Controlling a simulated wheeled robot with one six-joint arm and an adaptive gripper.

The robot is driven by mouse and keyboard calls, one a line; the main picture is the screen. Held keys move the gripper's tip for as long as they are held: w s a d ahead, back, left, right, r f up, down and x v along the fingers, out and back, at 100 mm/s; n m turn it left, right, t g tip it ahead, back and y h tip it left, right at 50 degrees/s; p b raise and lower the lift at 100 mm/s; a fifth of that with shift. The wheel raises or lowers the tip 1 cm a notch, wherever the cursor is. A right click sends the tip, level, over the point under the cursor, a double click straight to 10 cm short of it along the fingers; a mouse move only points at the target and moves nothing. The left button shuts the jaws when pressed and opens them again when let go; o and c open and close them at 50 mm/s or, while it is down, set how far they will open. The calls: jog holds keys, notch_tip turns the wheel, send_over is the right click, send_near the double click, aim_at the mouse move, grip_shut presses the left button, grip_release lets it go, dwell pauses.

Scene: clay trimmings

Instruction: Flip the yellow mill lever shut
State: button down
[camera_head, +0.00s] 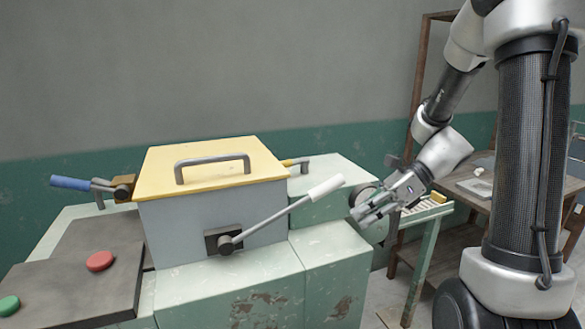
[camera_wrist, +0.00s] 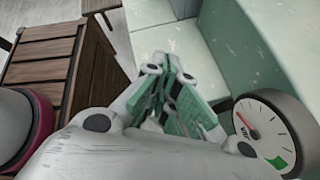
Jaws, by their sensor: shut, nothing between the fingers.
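The mill is a grey box (camera_head: 185,228) with a yellow lid (camera_head: 212,155) that has a grey handle on top. A short yellow piece on a grey bracket (camera_head: 297,163) shows at the back right of the lid, mostly hidden behind it; I take it for the yellow lever, but its position is unclear. A white-handled lever (camera_head: 285,212) slants up to the right from the box's front. A blue-handled lever (camera_head: 82,185) sticks out left. My gripper (camera_head: 362,212) is shut and empty, right of the white handle and apart from it. It also shows in the wrist view (camera_wrist: 174,82).
Pale green machine blocks (camera_head: 330,245) stand under and right of the box. A round gauge (camera_wrist: 262,130) is close to my gripper on the right. Red (camera_head: 100,261) and green (camera_head: 9,306) buttons sit at left. A wooden bench (camera_head: 470,190) stands behind my arm.

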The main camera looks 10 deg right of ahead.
aim_at(289, 164)
jog(key=w+a+r+m+t+y, duration=0.1)
jog(key=w+r+m, duration=0.1)
jog(key=m, duration=0.3)
jog(key=w+a+r+m+t+y, duration=0.2)
jog(key=w+r+m, duration=0.1)
jog(key=w+m, duration=0.2)
jog(key=w+a+r+m+t+y, duration=0.1)
jog(key=w+r+m+y, duration=0.1)
jog(key=m, duration=0.4)
jog(key=shift+w+a+r+m+t, duration=0.2)
jog(key=shift+w+r, duration=0.15)
jog(key=shift+w, duration=0.15)
jog(key=shift+w+a+r+m+t, duration=0.1)
jog(key=shift+w+a+r+m, duration=0.15)
jog(key=shift+w, duration=0.25)
jog(key=shift+s+a+r+m, duration=0.1)
jog(key=shift+r+m, duration=0.1)
jog(key=shift+m, duration=0.65)
jog(key=x, duration=0.8)
jog(key=shift+a, duration=0.3)
jog(key=shift+w+a, duration=0.25)
jog(key=shift+a, duration=0.4)
jog(key=shift+w+a, duration=0.3)
jog(key=shift+a, duration=0.15)
jog(key=shift+d, duration=0.1)
